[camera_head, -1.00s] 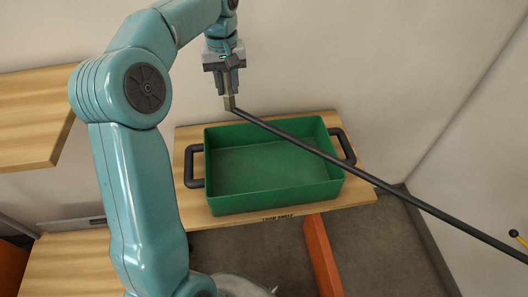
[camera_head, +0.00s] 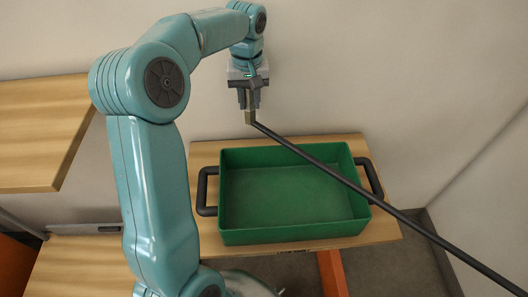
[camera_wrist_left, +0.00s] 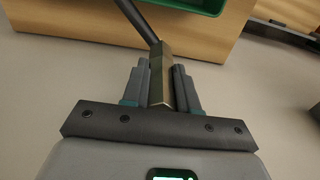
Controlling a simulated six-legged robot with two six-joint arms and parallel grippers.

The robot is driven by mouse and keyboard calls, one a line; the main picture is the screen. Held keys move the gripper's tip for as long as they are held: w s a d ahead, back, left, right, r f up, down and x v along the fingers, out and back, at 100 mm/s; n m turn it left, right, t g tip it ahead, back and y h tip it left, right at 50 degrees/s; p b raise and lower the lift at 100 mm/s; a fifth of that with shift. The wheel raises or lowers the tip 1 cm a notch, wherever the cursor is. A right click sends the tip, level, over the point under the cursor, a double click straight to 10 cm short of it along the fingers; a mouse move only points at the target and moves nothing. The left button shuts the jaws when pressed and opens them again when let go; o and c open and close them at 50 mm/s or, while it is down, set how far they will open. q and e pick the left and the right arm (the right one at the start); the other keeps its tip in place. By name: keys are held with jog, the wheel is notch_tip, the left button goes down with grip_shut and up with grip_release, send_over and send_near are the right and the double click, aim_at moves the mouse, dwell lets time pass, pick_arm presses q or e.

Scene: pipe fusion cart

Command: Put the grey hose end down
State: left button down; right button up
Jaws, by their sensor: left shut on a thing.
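The grey hose (camera_head: 335,178) is a long dark line that runs from my left gripper down to the lower right of the head view. Its brass-coloured end fitting (camera_wrist_left: 160,80) is between the fingers of my left gripper (camera_head: 249,108), which is shut on it. The gripper is above the back left part of the green tray (camera_head: 295,238), near the wall. The hose crosses in front of the tray's right part. The hose also shows at the top of the left wrist view (camera_wrist_left: 136,20). My right gripper is not in view.
The green tray has two dark handles and stands on a wooden shelf (camera_head: 388,228); its inside looks empty. Another wooden shelf (camera_head: 35,135) is at the left. An orange bar (camera_head: 332,272) is below the tray. A pale wall is behind.

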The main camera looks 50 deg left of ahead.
pick_arm(q)
jog(key=f, duration=1.4)
jog(key=shift+d+f, duration=0.2)
jog(key=shift+f, duration=0.15)
jog(key=shift+a+f, duration=0.1)
jog(key=shift+f, duration=0.25)
jog(key=shift+f, duration=0.1)
jog(key=c, duration=0.9)
grip_release()
jog(key=shift+o, duration=0.2)
